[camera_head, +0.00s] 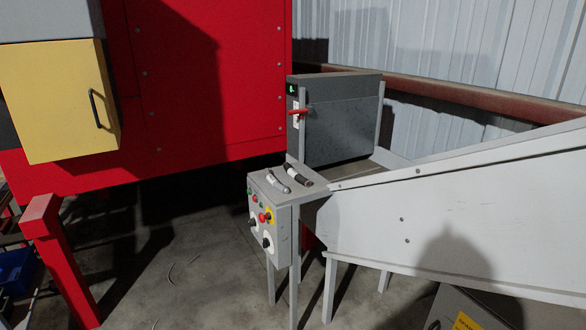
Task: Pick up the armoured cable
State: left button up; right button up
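Short cable pieces lie on the flat grey top of a control box (283,214) near the middle of the view. One is a light grey, slightly bent piece (278,182) with a dark end, on the left. Beside it, to the right, is a dark piece (298,174) with a pale end. They are too small to tell for certain which is the armoured cable. Neither of my grippers is in view, and nothing touches the cables.
The box front carries buttons and knobs. A grey chute (450,215) rises to the right, and a grey panel with a red handle (301,111) stands behind. A red machine (205,75) with a yellow box (55,110) fills the left. Concrete floor (200,270) lies open front left.

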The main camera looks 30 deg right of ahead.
aim_at(292, 173)
jog(key=i+j+z, duration=0.1)
jog(key=i+z, duration=0.3)
jog(key=i+j+z, duration=0.15)
jog(key=i+z, duration=0.25)
jog(key=i+j+z, duration=0.2)
jog(key=z, duration=0.2)
jog(key=j, duration=0.1)
